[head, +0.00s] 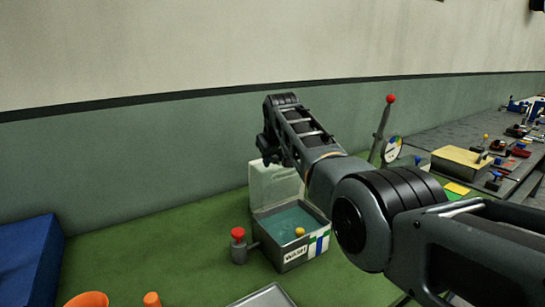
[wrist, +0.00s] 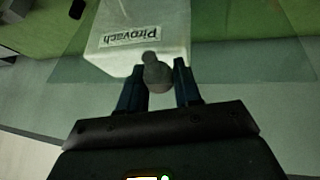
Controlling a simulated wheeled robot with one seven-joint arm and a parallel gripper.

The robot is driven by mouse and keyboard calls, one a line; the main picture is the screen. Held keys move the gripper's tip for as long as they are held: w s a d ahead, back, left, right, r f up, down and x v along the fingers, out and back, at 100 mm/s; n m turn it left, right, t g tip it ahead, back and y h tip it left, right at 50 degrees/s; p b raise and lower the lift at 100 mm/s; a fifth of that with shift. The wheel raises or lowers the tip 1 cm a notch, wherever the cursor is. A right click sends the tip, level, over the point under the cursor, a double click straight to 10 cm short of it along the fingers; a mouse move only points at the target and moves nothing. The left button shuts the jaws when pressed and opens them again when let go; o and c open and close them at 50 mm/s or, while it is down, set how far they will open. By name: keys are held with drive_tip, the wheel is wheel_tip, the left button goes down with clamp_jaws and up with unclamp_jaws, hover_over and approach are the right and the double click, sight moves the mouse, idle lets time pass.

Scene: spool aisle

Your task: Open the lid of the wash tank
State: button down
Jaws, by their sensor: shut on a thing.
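The wash tank (head: 290,254) is a grey box with a "WASH" label on the green bench. Its top is uncovered and blue-green liquid shows inside. A pale, see-through lid (head: 262,178) appears to stand raised at the tank's back edge; I cannot clearly separate it from a white block behind it. In the wrist view the see-through lid (wrist: 250,60) spreads wide. My gripper (head: 270,155) is at the top of the raised panel. In the wrist view my gripper (wrist: 158,84) is shut on a grey rounded knob (wrist: 157,76), with a finger on each side.
A white container labelled "Pirovach" (wrist: 150,25) lies beyond the knob. A red-knobbed fitting (head: 238,248) stands left of the tank. A yellow ball (head: 300,231) is at the tank's front. A red-topped lever (head: 384,125) and dial (head: 392,149) stand right.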

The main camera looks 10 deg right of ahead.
drive_tip(key=shift+a+f, duration=0.1)
drive_tip(key=shift+f, duration=0.2)
drive_tip(key=c, duration=0.9)
unclamp_jaws()
drive_tip(key=shift+w, duration=0.1)
drive_tip(key=shift+r, duration=0.1)
drive_tip(key=shift+r, duration=0.4)
drive_tip(key=shift+v, duration=3.55)
